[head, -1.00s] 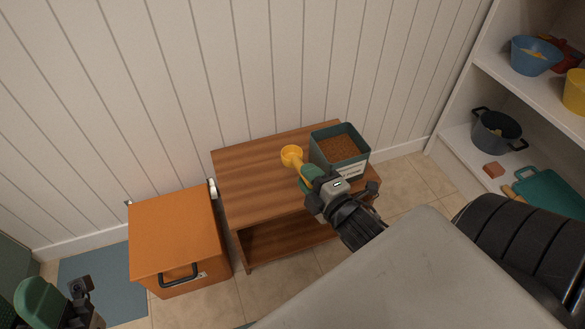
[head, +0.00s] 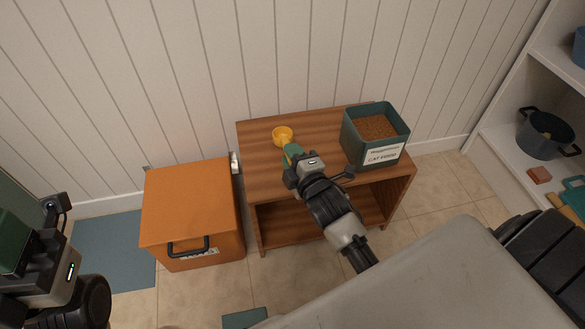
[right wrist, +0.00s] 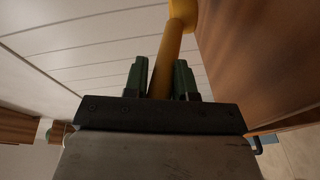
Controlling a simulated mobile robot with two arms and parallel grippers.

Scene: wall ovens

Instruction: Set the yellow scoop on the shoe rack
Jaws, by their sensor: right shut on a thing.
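The yellow scoop (head: 283,135) is over the left part of the wooden shoe rack's top (head: 262,165), bowl toward the wall. My right gripper (head: 292,154) is shut on its handle, which also shows in the right wrist view (right wrist: 172,50) between the green fingers (right wrist: 160,80). I cannot tell whether the scoop touches the rack top. My left gripper (head: 15,240) is partly in view at the lower left of the head view; its fingertips do not show clearly.
A green cat food bin (head: 372,155) full of brown kibble stands on the rack's right part. An orange box (head: 190,210) with a black handle stands left of the rack. A white shelf (head: 508,150) with a dark pot (head: 545,135) is at the right.

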